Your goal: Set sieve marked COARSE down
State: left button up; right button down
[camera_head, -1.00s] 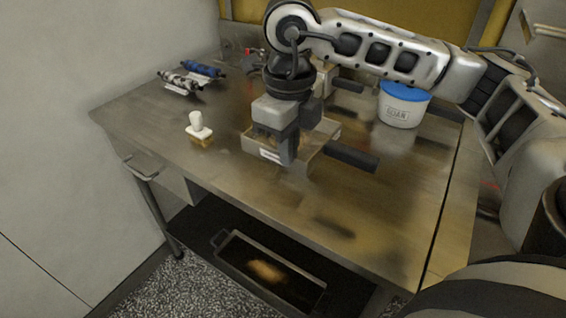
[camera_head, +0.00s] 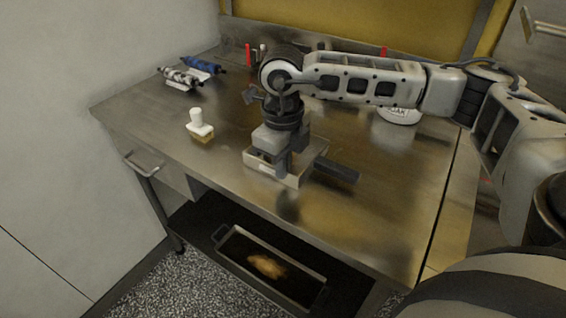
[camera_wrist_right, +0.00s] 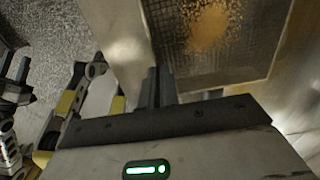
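The sieve (camera_head: 291,181) is a shallow pale box frame with a dark handle (camera_head: 337,172) pointing right. It is over the middle of the steel table. A small light label is on its near side, too small to read. In the right wrist view its mesh (camera_wrist_right: 265,50) shows with a brownish patch on it. My right gripper (camera_head: 283,166) points down at the sieve's near wall; its fingers (camera_wrist_right: 160,88) are close together and look shut on that wall. I cannot tell whether the sieve touches the table.
On the steel table (camera_head: 350,225) a white-handled brush (camera_head: 200,127) stands to the left. A white tub (camera_head: 398,116) stands behind my right arm. A tray (camera_head: 235,262) with a brown heap is on the shelf below. The front table is clear.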

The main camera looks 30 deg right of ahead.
jog(key=c, duration=1.6)
grip_release()
jog(key=shift+f, duration=0.15)
jog(key=shift+c, duration=0.2)
notch_tip(320, 180, up, 12)
jog(key=shift+r, duration=0.25)
